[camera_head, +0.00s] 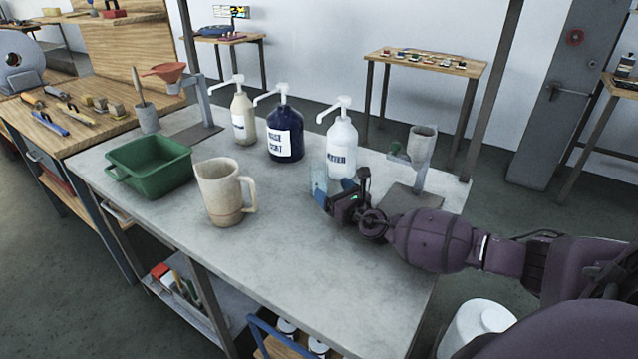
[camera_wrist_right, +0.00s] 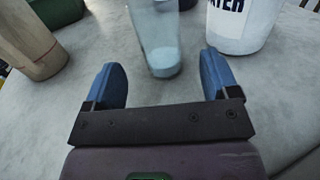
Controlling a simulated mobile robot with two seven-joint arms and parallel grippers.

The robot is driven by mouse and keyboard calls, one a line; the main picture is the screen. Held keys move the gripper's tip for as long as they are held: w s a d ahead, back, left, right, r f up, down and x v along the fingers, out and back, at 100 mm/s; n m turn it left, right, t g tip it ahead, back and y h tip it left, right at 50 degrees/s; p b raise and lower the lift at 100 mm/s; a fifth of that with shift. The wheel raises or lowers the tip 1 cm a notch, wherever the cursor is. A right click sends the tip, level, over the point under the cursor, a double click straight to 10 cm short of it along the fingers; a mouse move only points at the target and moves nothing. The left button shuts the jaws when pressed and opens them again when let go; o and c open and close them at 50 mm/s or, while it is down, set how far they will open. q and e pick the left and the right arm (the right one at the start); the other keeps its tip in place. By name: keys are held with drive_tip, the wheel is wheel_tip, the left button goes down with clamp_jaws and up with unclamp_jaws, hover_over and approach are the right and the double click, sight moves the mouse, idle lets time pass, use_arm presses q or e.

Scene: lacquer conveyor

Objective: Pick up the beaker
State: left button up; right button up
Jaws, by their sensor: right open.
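The beaker (camera_wrist_right: 157,45) is a clear, bluish glass standing upright on the grey table, with something pale at its bottom. In the head view the beaker (camera_head: 319,178) is partly hidden behind my right gripper (camera_head: 341,197). In the right wrist view my right gripper (camera_wrist_right: 163,85) is open, with its two blue fingers apart. The beaker stands just beyond the fingertips, roughly between their lines, and nothing is held. My left gripper does not show.
A white pump bottle (camera_head: 342,145) stands close behind the beaker. A dark blue bottle (camera_head: 285,132) and a cream bottle (camera_head: 243,117) stand further left. A beige jug (camera_head: 222,192) and a green tub (camera_head: 150,166) are to the left. The front of the table (camera_head: 290,260) is clear.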

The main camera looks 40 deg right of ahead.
sight(324, 182)
drive_tip(key=shift+w+b, duration=0.3)
drive_tip(key=shift+w, duration=2)
drive_tip(key=c, duration=1.1)
drive_tip(key=shift+r, duration=0.15)
